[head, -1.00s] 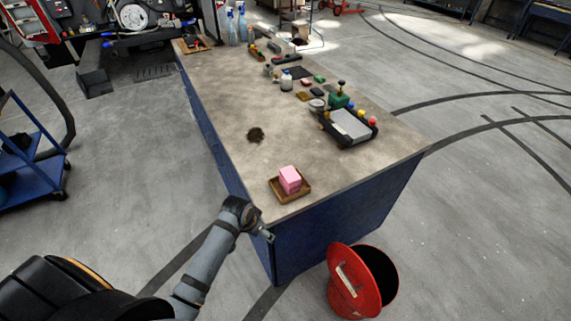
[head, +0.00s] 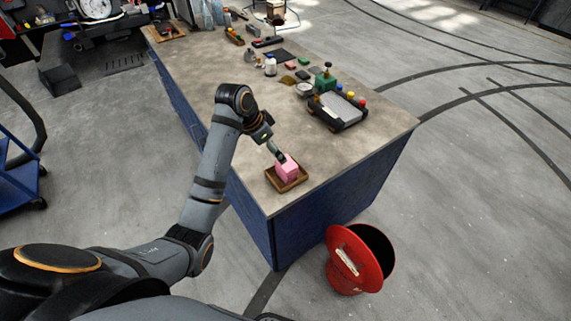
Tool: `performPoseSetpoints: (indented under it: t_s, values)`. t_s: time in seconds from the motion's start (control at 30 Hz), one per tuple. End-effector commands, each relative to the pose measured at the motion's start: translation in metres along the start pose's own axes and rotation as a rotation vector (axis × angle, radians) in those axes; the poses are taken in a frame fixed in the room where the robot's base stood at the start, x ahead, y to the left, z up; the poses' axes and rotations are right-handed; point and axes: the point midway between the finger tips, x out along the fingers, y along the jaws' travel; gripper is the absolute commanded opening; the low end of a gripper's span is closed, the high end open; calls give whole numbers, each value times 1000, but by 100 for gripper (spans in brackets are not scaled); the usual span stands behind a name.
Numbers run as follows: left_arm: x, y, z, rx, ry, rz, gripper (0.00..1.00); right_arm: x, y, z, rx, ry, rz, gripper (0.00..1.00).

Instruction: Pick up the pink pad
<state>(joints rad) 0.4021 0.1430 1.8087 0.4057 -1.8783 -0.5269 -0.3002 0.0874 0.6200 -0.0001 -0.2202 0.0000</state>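The pink pad (head: 288,173) is a small pink block in a shallow brown wooden tray (head: 272,181) near the close corner of the workbench. My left gripper (head: 281,157) is at the upper left edge of the pink pad, its tip touching or just above it. The fingers are too small in the head view to tell whether they are open or shut. The tip covers a little of the pad's top. My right gripper is not in view.
The workbench (head: 225,110) is clear left of the tray. A black device with coloured knobs (head: 338,111) and a green block (head: 325,82) stand farther back. Small bottles and parts lie beyond. A red drum (head: 347,262) stands on the floor by the bench's near end.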

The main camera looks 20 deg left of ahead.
Motion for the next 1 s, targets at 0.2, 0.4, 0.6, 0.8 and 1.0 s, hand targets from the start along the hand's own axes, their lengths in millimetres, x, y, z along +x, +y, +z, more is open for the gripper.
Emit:
performPoseSetpoints:
  t_s: [0.2,0.4,0.6,0.8,1.0]
  values:
    - [34,1,0,-1,-1,2,92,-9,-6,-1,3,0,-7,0]
    - [41,2,-1,-1,-1,2,92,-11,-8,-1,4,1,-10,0]
    - [72,6,-6,-2,-3,4,92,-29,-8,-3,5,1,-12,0]
    - [91,5,-5,-1,0,0,92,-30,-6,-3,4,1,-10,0]
    - [91,5,-5,-1,0,-1,88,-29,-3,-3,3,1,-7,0]
